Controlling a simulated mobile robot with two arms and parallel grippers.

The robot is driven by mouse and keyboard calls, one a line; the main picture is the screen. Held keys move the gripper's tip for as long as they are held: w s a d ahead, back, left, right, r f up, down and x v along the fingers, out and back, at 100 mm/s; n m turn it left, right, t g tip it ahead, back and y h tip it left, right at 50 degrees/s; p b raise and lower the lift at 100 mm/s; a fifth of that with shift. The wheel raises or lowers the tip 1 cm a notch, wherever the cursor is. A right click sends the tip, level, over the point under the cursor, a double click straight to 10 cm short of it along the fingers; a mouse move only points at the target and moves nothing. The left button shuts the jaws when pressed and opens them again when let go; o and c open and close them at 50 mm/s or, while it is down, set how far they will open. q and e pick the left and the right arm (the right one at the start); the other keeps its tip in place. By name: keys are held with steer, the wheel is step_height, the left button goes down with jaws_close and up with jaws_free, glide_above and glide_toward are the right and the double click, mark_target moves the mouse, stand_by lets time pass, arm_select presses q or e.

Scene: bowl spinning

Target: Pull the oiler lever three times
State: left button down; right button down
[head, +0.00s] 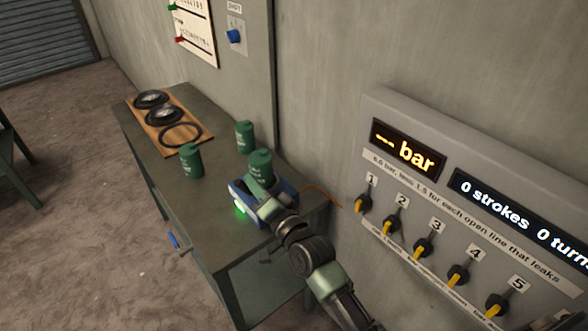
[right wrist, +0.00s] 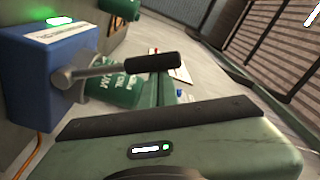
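The oiler is a blue box (head: 288,188) near the right end of the workbench, partly hidden by my right arm. In the right wrist view the blue box (right wrist: 45,70) fills the left side, and its lever (right wrist: 152,62) is a metal rod with a black grip pointing right. My right gripper (head: 262,190) is at the oiler. In the wrist view its green body fills the bottom, with a narrow green finger reaching up close to the black grip. I cannot tell whether it touches the grip, or how far the fingers are apart. My left gripper is not in view.
Green cans (head: 191,161) stand on the workbench (head: 215,215) around the oiler. A wooden board (head: 160,122) with round parts lies at the far end. The wall panel (head: 390,110) at right has yellow-handled valves and a display reading "0 strokes".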

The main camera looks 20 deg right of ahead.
steer(key=shift+s+a+f, duration=0.1)
steer(key=shift+a+f, duration=0.1)
steer(key=shift+f, duration=0.1)
steer(key=b+v, duration=0.2)
steer(key=v, duration=0.5)
steer(key=shift+s+d, duration=0.3)
steer(key=shift+r, duration=0.2)
stand_by(0.8)
